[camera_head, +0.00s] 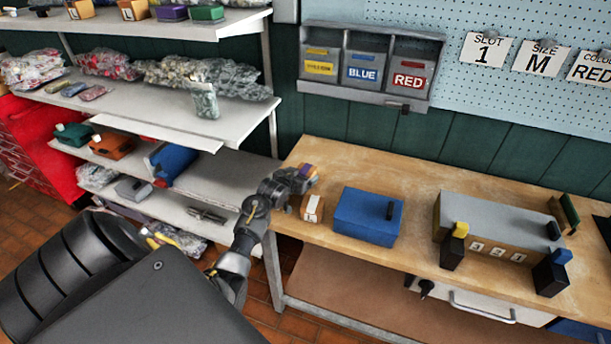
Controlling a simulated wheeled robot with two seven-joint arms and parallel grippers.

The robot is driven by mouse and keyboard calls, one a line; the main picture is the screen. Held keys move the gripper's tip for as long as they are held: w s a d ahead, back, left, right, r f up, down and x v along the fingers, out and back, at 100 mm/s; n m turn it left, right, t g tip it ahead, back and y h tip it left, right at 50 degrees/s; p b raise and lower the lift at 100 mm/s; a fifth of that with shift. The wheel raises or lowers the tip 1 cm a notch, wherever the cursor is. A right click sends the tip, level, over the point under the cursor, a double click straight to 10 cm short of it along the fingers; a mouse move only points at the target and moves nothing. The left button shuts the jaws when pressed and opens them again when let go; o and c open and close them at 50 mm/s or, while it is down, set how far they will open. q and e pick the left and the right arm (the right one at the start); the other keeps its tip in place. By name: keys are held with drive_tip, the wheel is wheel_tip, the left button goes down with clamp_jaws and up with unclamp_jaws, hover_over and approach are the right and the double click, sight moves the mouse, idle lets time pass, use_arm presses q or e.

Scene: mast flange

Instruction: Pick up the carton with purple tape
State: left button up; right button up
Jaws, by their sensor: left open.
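A small brown carton with a purple top strip (308,170) stands at the left end of the wooden bench, partly hidden by my left gripper. My left gripper (297,181) is open and reaches in from the left, right next to this carton. I cannot tell whether the fingers touch it or are around it. Another small brown carton with a white strip (313,208) sits just in front, nearer the bench's front edge. My right gripper is not in view.
On the wooden bench (420,179), a blue box (368,216) stands to the right of the cartons, and a grey-topped numbered box (497,224) further right. Colour-labelled bins (366,69) hang on the wall. Shelves (236,112) with bagged goods stand left.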

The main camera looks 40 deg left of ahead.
sight(303, 172)
use_arm(q)
drive_tip(key=shift+w+a, duration=0.15)
drive_tip(key=shift+w, duration=0.2)
drive_tip(key=p+x, duration=0.1)
drive_tip(key=x, duration=0.2)
drive_tip(key=shift+a+f, duration=0.2)
drive_tip(key=shift+w+a+f, duration=0.1)
drive_tip(key=shift+w+f, duration=0.1)
drive_tip(key=shift+w, duration=0.3)
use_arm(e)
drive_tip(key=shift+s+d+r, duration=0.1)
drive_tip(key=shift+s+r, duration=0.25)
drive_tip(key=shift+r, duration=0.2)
use_arm(q)
drive_tip(key=shift+c, duration=0.9)
drive_tip(key=c, duration=1)
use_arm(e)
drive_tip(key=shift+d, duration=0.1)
use_arm(q)
drive_tip(key=shift+c, duration=0.2)
